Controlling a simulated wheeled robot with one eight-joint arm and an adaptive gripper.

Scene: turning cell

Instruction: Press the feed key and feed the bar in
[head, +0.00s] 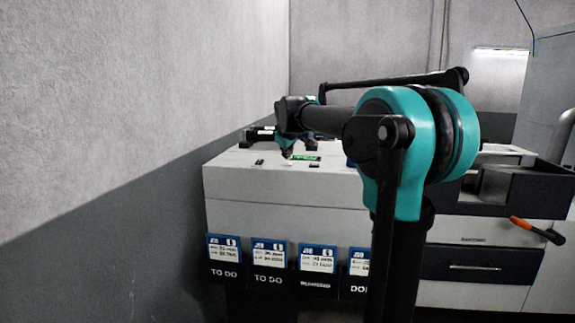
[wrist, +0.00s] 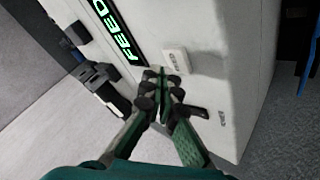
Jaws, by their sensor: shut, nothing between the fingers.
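A lit green FEED display (wrist: 118,35) is set in the white machine top; it also shows in the head view (head: 305,157). A small pale key (wrist: 175,59) with dark lettering, too small to read surely, lies beside it. My gripper (wrist: 162,76) is shut and empty, with its fingertips close to the key's lower-left edge. I cannot tell whether they touch it. In the head view my gripper (head: 287,155) points down over the machine top, left of the display. I cannot make out the bar for certain.
Job card holders (head: 268,268) hang along the machine front. An orange-handled lever (head: 530,230) sticks out at right. A grey wall (head: 140,100) runs along the left.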

